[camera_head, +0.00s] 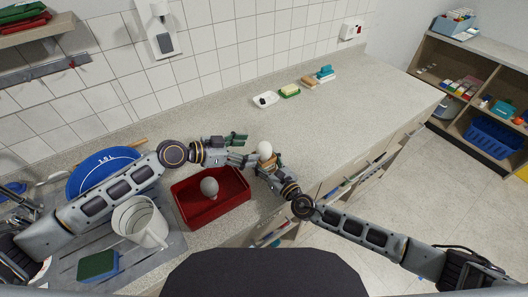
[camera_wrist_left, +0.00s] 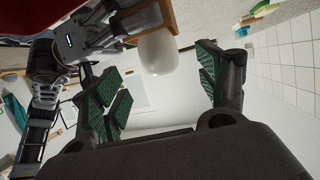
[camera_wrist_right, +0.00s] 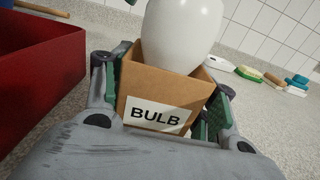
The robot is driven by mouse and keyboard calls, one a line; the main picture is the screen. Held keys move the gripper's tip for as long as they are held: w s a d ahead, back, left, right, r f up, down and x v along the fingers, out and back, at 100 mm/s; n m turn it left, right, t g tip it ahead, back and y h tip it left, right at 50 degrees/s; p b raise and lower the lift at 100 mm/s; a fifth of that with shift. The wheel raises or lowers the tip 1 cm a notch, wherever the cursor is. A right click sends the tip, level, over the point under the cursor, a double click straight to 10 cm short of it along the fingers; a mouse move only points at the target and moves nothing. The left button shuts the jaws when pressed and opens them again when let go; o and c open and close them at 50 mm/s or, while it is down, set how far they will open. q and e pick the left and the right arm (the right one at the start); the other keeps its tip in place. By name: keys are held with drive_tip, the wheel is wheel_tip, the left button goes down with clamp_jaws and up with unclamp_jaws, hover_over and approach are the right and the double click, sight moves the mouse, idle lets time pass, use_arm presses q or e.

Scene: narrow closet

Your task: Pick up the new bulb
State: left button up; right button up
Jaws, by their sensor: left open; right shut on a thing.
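The new bulb (camera_head: 265,148) is white and sits upright in a small open cardboard box (camera_head: 267,160). In the right wrist view the bulb (camera_wrist_right: 182,35) stands out of the box (camera_wrist_right: 155,85), which is labelled BULB. My right gripper (camera_head: 270,166) is shut on the box. My left gripper (camera_head: 244,149) is open and empty, just left of the bulb. In the left wrist view the bulb (camera_wrist_left: 158,54) shows beyond and between its spread green-padded fingers, with no visible contact. The bulb's base is hidden in the box.
A red tray (camera_head: 240,203) holding a greyish bulb (camera_head: 209,187) stands below my left forearm. A white bucket (camera_head: 140,222), a blue round object (camera_head: 100,170) and a sponge (camera_head: 98,265) are at the left. Soap and brushes lie farther back.

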sight(257, 149)
use_arm(q)
drive_tip(key=shift+w+d+f, duration=0.1)
drive_tip(key=shift+d, duration=0.1)
idle(0.3)
drive_tip(key=shift+x, duration=2.55)
drive_tip(key=shift+c, duration=0.2)
drive_tip(key=c, duration=1.1)
drive_tip(key=shift+o, duration=0.2)
drive_tip(key=shift+r, duration=4.95)
use_arm(e)
drive_tip(key=o, duration=1.1)
drive_tip(key=shift+c, duration=0.2)
drive_tip(key=shift+s+d, duration=0.1)
